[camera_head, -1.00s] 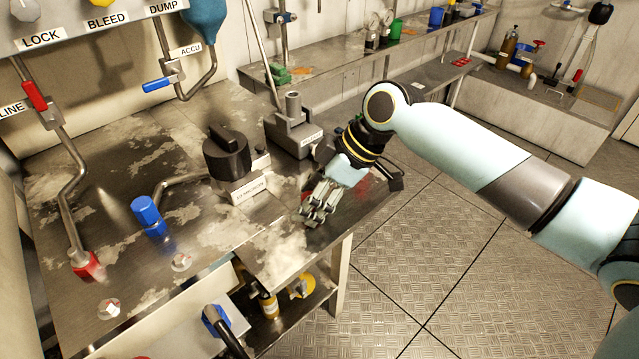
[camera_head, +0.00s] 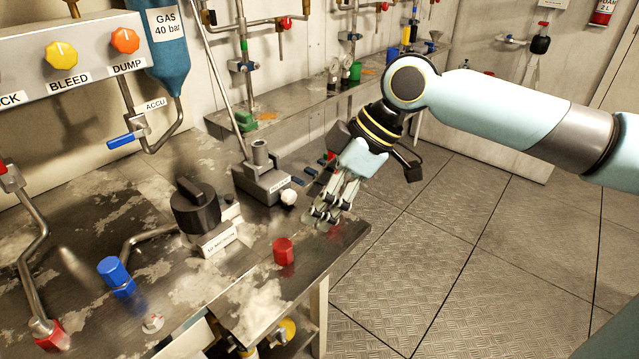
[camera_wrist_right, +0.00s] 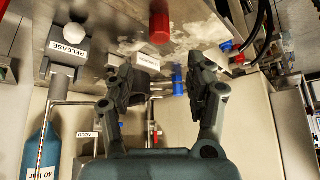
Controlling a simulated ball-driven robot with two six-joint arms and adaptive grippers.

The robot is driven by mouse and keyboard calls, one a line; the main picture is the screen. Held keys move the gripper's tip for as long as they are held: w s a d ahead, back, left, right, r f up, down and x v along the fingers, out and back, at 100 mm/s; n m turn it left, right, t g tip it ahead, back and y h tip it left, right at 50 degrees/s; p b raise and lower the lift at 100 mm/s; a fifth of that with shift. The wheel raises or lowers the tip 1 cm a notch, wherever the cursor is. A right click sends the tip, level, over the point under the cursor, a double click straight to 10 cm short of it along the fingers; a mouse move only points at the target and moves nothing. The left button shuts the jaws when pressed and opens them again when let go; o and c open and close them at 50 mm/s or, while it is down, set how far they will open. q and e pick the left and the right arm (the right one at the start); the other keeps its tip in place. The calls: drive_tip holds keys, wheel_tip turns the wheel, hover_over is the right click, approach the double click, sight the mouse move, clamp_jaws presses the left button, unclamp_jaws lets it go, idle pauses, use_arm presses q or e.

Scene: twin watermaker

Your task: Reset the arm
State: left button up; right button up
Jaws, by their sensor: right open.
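My right gripper (camera_head: 328,212) hangs over the right front part of the metal bench (camera_head: 262,306). It is open and empty. In the right wrist view its two fingers (camera_wrist_right: 165,88) are spread apart with nothing between them touching. A red hexagonal cap (camera_head: 284,251) stands on the bench, left of and nearer than the fingertips, apart from them; it also shows in the right wrist view (camera_wrist_right: 160,22). The grey release block (camera_head: 262,184) with a white ball knob (camera_head: 288,197) sits left of the gripper. My left gripper is not in view.
A black rotary knob (camera_head: 195,208) and a blue hexagonal cap (camera_head: 115,272) stand on the bench further left. A panel (camera_head: 70,55) with yellow and orange knobs is above. The floor (camera_head: 440,260) right of the bench is clear.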

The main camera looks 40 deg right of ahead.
idle(0.3)
drive_tip(key=s+a+f+m+h, duration=0.1)
drive_tip(key=s+a+m+h, duration=0.2)
drive_tip(key=s, duration=0.5)
drive_tip(key=s+a+f+m+h, duration=0.1)
drive_tip(key=s+m+h, duration=0.2)
drive_tip(key=s+m, duration=0.35)
drive_tip(key=s+d+f+g+b, duration=0.1)
drive_tip(key=s+f, duration=0.1)
drive_tip(key=f, duration=1.3)
drive_tip(key=s+d+f+g+b, duration=0.1)
drive_tip(key=d+f+b, duration=0.1)
drive_tip(key=f, duration=1.3)
drive_tip(key=s+f+g+b, duration=0.1)
drive_tip(key=s+f, duration=1.5)
drive_tip(key=s, duration=0.2)
drive_tip(key=shift+d+f+b, duration=0.2)
drive_tip(key=shift+f+b, duration=0.1)
drive_tip(key=shift+f, duration=0.1)
